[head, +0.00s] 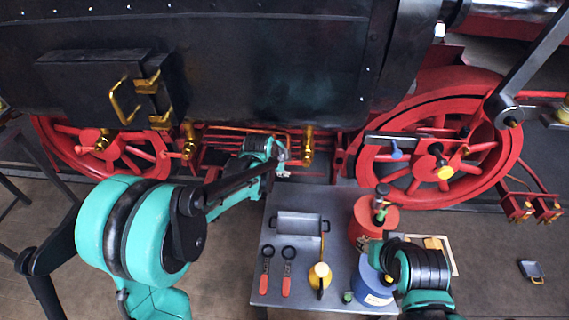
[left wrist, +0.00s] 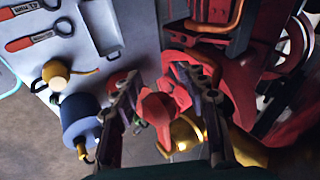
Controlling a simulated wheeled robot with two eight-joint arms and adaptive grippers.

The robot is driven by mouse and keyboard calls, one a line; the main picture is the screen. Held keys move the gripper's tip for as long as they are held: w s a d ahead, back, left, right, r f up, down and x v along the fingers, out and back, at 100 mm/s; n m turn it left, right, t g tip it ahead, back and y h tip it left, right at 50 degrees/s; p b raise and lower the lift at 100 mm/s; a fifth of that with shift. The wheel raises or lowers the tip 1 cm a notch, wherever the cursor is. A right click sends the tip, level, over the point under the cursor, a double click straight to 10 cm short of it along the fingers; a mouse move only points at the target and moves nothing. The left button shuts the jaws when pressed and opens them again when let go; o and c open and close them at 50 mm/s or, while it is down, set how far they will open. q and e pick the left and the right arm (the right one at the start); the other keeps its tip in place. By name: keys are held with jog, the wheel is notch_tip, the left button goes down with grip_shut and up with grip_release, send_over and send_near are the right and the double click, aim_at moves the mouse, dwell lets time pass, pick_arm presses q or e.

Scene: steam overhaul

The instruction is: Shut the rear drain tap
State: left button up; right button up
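A brass drain tap (head: 307,147) hangs under the black boiler casing, left of the large right wheel. Another brass tap (head: 189,140) with a red lever (head: 172,155) is further left. I cannot tell which is the rear one. My left gripper (head: 281,160) is close to the left side of the first tap. In the left wrist view its fingers (left wrist: 157,75) are apart, with a red handle (left wrist: 160,106) between them and brass (left wrist: 187,131) just beyond; contact is unclear.
A grey table (head: 255,285) below holds a tray (head: 298,224), two red-handled tools (head: 287,272), a yellow oil can (head: 320,276), a red can (head: 367,232) and a blue can (head: 370,290). Red wheels (head: 470,150) and rods crowd the area around the taps.

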pick_arm(q)
jog(key=v, duration=1.2)
jog(key=s+a+f+n+y+b, duration=0.1)
jog(key=s+a+f+n+b, duration=0.2)
jog(key=s+n, duration=0.5)
jog(key=s+a+f+n+y+b, duration=0.1)
jog(key=s+a+f+n+b, duration=0.2)
jog(key=s, duration=1.2)
jog(key=a+f+n, duration=0.3)
jog(key=f+n, duration=0.1)
jog(key=n, duration=0.2)
jog(key=shift+a+n, duration=0.25)
jog(key=shift+n, duration=0.05)
